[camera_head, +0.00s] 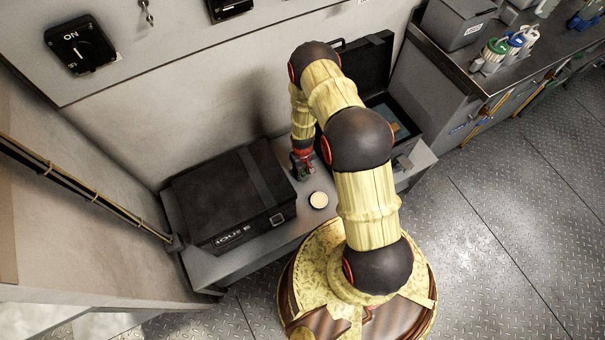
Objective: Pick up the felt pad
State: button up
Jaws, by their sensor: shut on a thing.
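My gripper (302,174) is low over the grey bench (262,243), between the closed black case and the open case. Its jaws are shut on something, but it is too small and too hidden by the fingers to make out. A small round cream disc (318,199) with a dark rim lies on the bench just in front of the gripper, seemingly apart from it. I cannot tell whether this disc or the thing in the jaws is the felt pad.
The closed black case (225,190) stands close on the left. The open dark case (362,70), lid raised, is behind my arm on the right. A counter (490,75) with bottles is at the upper right. The metal floor (500,220) on the right is clear.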

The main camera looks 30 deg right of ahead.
aim_at(302, 171)
jog(key=shift+r+p, duration=0.3)
jog(key=shift+r, duration=0.25)
notch_tip(302, 171, up, 2)
jog(key=shift+r+p, duration=0.2)
jog(key=shift+p, duration=0.45)
jog(key=s+d+r+p, duration=0.2)
jog(key=s+r, duration=0.2)
jog(key=s, duration=0.2)
jog(key=s+d+r+p, duration=0.2)
jog(key=s+r, duration=0.3)
jog(key=s, duration=0.2)
jog(key=shift+s+r+p, duration=0.2)
jog(key=shift+r+p, duration=0.1)
jog(key=shift+p, duration=0.05)
jog(key=o, duration=0.5)
jog(key=c, duration=0.5)
